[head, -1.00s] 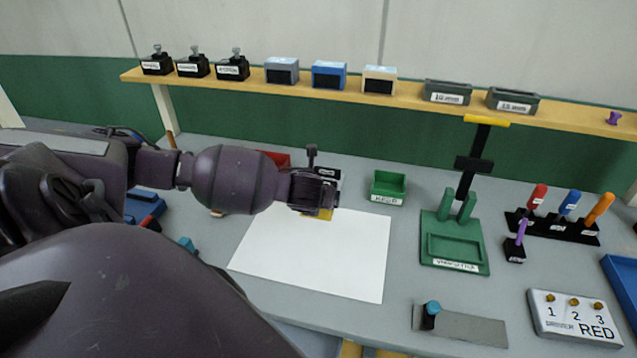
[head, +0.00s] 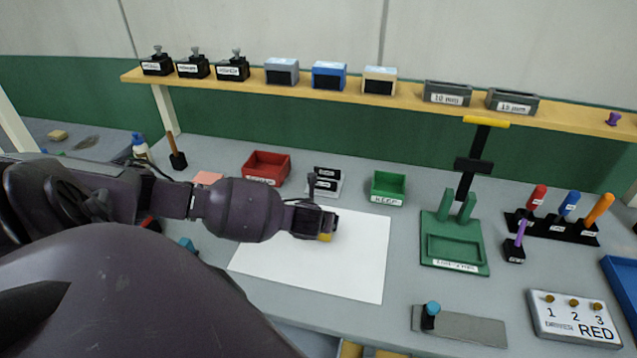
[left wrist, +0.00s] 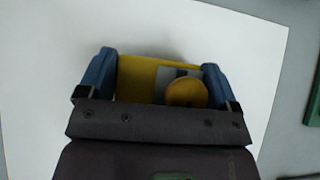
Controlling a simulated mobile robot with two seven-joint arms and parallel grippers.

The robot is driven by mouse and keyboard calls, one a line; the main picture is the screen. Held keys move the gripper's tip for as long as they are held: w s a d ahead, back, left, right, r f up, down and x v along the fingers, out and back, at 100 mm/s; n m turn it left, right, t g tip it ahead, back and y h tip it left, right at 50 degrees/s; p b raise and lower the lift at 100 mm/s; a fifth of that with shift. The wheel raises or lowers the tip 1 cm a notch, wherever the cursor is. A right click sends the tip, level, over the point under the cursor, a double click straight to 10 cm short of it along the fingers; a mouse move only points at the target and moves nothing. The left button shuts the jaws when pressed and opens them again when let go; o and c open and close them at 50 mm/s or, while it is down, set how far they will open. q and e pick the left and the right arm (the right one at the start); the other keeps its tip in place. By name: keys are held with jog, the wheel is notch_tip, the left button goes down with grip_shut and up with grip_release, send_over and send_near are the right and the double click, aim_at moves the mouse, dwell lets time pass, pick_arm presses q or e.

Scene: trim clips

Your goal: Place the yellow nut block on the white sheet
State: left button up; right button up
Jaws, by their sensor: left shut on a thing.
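The white sheet (head: 330,267) lies flat on the grey bench in the head view, and it fills most of the left wrist view (left wrist: 32,85). My left gripper (head: 322,231) is over the upper middle of the sheet. In the left wrist view the two blue fingers of my left gripper (left wrist: 160,80) are shut on the yellow nut block (left wrist: 136,78), one at each side. The block has a grey patch and a round yellow knob. My right gripper is not in view.
Behind the sheet stand a red bin (head: 266,166), a small labelled holder (head: 327,183) and a green bin (head: 388,187). A green fixture (head: 455,246) stands to the right. The sheet's front and right parts are clear.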

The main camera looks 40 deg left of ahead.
pick_arm(q)
jog(key=shift+f, duration=0.1)
jog(key=o, duration=0.8)
jog(key=v, duration=1.2)
